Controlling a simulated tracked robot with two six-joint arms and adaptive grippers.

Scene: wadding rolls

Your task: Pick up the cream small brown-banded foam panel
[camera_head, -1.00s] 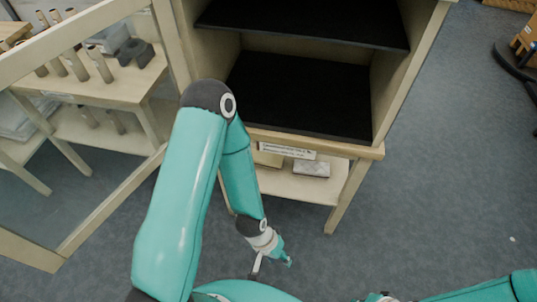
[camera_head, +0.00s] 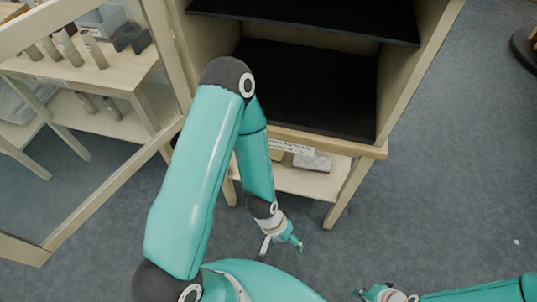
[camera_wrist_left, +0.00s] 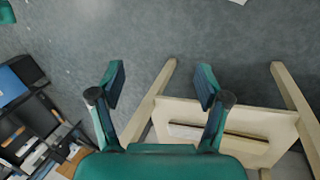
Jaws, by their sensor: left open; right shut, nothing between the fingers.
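A pale block (camera_head: 312,162) lies on the low shelf under the dark cabinet. A second cream piece (camera_head: 277,155) beside it is mostly hidden by my left arm and the cabinet edge. I cannot tell from the head view which is the brown-banded panel. In the left wrist view, a long cream piece with a brown strip (camera_wrist_left: 218,134) lies on the pale shelf, beyond and between my fingers. My left gripper (camera_head: 297,246) is open and empty, below and in front of the shelf; its spread fingers show in the wrist view (camera_wrist_left: 160,85). My right gripper (camera_head: 360,293) is shut and empty at the bottom.
The cabinet's upper compartment (camera_head: 305,95) has a black floor and looks empty. The low shelf (camera_head: 308,183) sits between pale legs. An open glazed door frame (camera_head: 120,190) stands at left, with a table (camera_head: 95,80) of rolls behind it.

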